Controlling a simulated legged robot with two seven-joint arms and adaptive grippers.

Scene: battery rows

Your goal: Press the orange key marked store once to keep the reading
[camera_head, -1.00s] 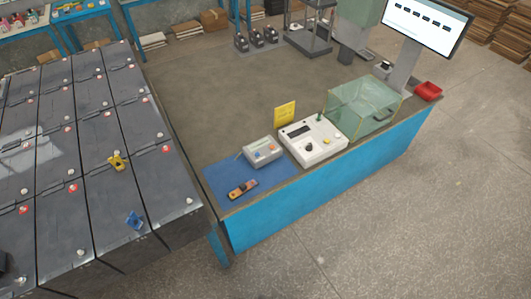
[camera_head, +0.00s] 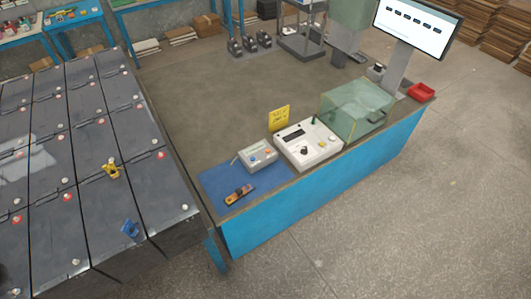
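A small grey box (camera_head: 258,156) sits on the bench on a blue mat's far edge, with a small orange-red spot (camera_head: 267,151) and a blue spot on its top. Right of it stands a white instrument (camera_head: 308,145) with a dark display, a black knob and a small yellow-orange button (camera_head: 323,145). Lettering on the keys is too small to read, so I cannot tell which is marked store. Neither of my grippers is in view.
A handheld orange-and-dark meter (camera_head: 239,195) lies on the blue mat (camera_head: 213,182). A yellow sign (camera_head: 279,118), clear greenish box (camera_head: 357,108), red tray (camera_head: 421,92) and monitor (camera_head: 418,27) stand nearby. Battery rows (camera_head: 92,205) with yellow and blue clamps fill the left. Floor at right is clear.

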